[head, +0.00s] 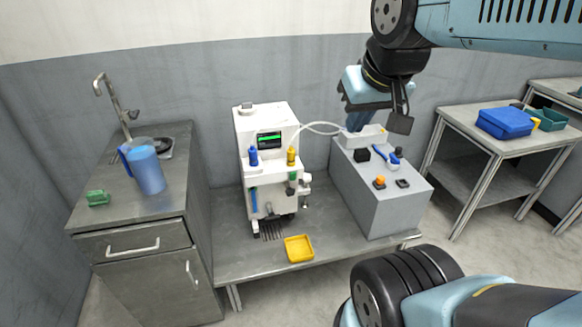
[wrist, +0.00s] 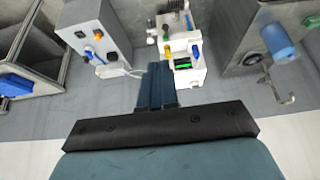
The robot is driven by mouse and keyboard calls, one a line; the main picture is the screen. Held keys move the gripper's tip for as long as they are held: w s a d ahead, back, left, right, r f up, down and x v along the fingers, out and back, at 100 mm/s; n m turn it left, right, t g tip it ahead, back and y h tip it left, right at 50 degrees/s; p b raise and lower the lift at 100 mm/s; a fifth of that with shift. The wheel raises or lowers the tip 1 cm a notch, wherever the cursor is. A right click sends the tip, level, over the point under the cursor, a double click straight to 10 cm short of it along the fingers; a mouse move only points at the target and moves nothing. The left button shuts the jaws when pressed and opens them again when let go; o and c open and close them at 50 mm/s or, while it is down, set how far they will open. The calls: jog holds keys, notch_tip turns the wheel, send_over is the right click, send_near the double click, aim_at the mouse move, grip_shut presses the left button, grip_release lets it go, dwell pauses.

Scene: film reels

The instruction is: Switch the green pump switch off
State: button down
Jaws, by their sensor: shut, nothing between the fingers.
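A white machine (head: 265,150) stands on the low metal bench, with a small screen showing a green bar (head: 269,140). A small green part (head: 292,178) sits on its front below the yellow bottle; I cannot tell if this is the pump switch or which way it is set. My gripper (head: 357,127) is shut and empty, pointing down above the back of the grey box (head: 388,200), right of the machine. In the wrist view my fingers (wrist: 158,66) reach between the grey box (wrist: 97,32) and the white machine (wrist: 185,48), which appear upside down.
The grey box carries a white block (head: 362,138), a blue lever (head: 380,153), an orange button (head: 380,182) and black parts. A thin white hose (head: 320,127) runs from the machine towards it. A yellow tray (head: 299,249) lies in front. A blue jug (head: 148,170) stands by the sink.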

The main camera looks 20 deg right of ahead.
jog(key=w+d+f+n+h, duration=0.1)
jog(key=w+d+f+n, duration=0.25)
jog(key=w, duration=0.35)
jog(key=w+d+f+n+t+h, duration=0.1)
jog(key=w+d+f+n, duration=0.1)
jog(key=w+f, duration=0.45)
jog(key=w+d+f+n+h, duration=0.1)
jog(key=w+d+f+n, duration=0.15)
jog(key=w, duration=0.65)
jog(key=w+a+f+n+y, duration=0.1)
jog(key=w+f+n+y, duration=0.1)
jog(key=f, duration=0.5)
jog(key=w+a+f+n+y, duration=0.1)
jog(key=w+f+n+y, duration=0.1)
jog(key=f, duration=0.6)
jog(key=w+a+f+n+y, duration=0.1)
jog(key=f+n+y, duration=0.3)
jog(key=f, duration=0.4)
jog(key=shift+w+a+f+n, duration=0.15)
jog(key=shift+w+a+n, duration=0.15)
jog(key=shift+w, duration=0.2)
